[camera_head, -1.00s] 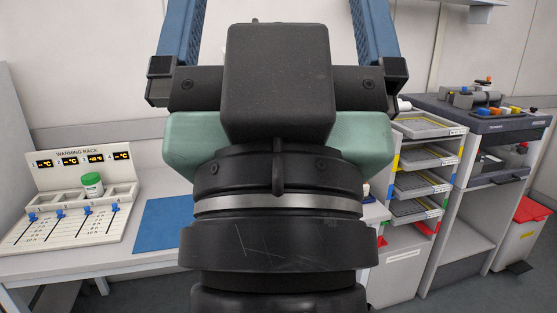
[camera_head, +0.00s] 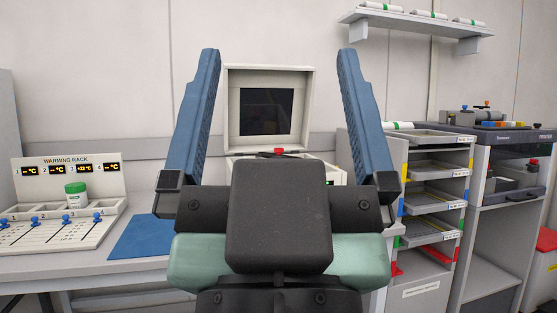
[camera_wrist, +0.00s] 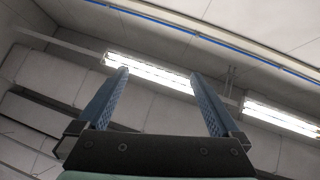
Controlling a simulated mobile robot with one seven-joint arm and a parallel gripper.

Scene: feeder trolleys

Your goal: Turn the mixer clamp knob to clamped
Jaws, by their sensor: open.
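My gripper (camera_head: 279,55) is open and empty, its two blue fingers pointing up and wide apart in the head view. In the wrist view my gripper (camera_wrist: 160,73) faces the ceiling. Behind the fingers stands a pale box-shaped device (camera_head: 232,118) with a dark panel. A small red part (camera_head: 279,152) shows at its lower front, just above my black gripper body, which hides much of the base. I cannot tell whether this red part is the mixer clamp knob, nor its setting. A dark grey machine (camera_head: 490,152) with small coloured parts on top stands at the right.
A warming rack (camera_head: 60,172) with blue sliders and a green-capped jar (camera_head: 76,194) stands on the left bench, beside a blue mat (camera_head: 140,238). A tray rack (camera_head: 398,160) stands at right of centre. A wall shelf (camera_head: 418,22) holds several tubes.

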